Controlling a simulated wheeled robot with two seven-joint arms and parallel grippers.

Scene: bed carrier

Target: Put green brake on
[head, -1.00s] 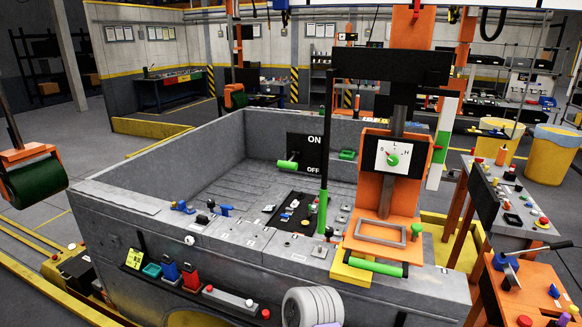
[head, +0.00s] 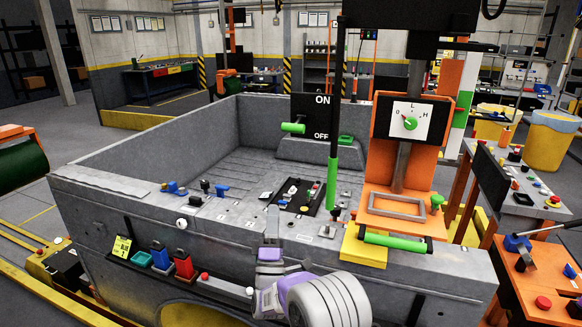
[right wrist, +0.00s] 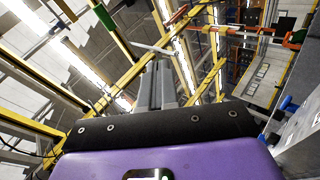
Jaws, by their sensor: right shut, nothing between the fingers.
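A black panel marked ON and OFF (head: 313,116) stands at the far side of the grey bed carrier (head: 110,200). A green handle (head: 293,128) sticks out at its left, nearer the height of OFF than of ON. A tall black lever with a green grip (head: 332,185) stands upright in front, to the right. My right gripper (head: 272,222) is low at the front wall of the carrier, fingers upward, below and left of both and apart from them. In the right wrist view its fingers (right wrist: 157,82) are together and empty. My left gripper is not in view.
An orange post with a dial (head: 411,123) and a horizontal green bar (head: 397,242) stand right of the lever. Knobs and a small black control panel (head: 297,195) line the carrier's front top. An orange side console (head: 545,280) is at right.

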